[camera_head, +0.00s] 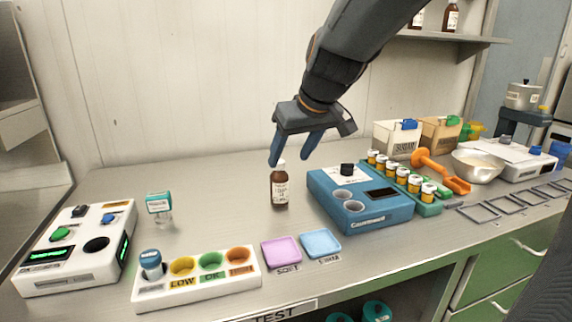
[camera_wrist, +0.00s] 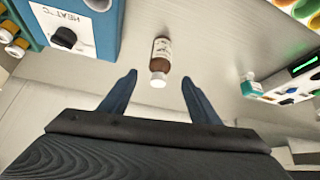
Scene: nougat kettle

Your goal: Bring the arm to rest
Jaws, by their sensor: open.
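My gripper (camera_head: 290,163) hangs above the steel counter (camera_head: 200,200) with its two blue fingers apart and nothing between them. In the wrist view its fingertips (camera_wrist: 158,76) also show spread.
A white tray with coloured wells (camera_head: 200,285), a small teal-topped vial (camera_head: 160,207) and a white instrument (camera_head: 70,265) stand left. A shelf (camera_head: 440,38) is upper right.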

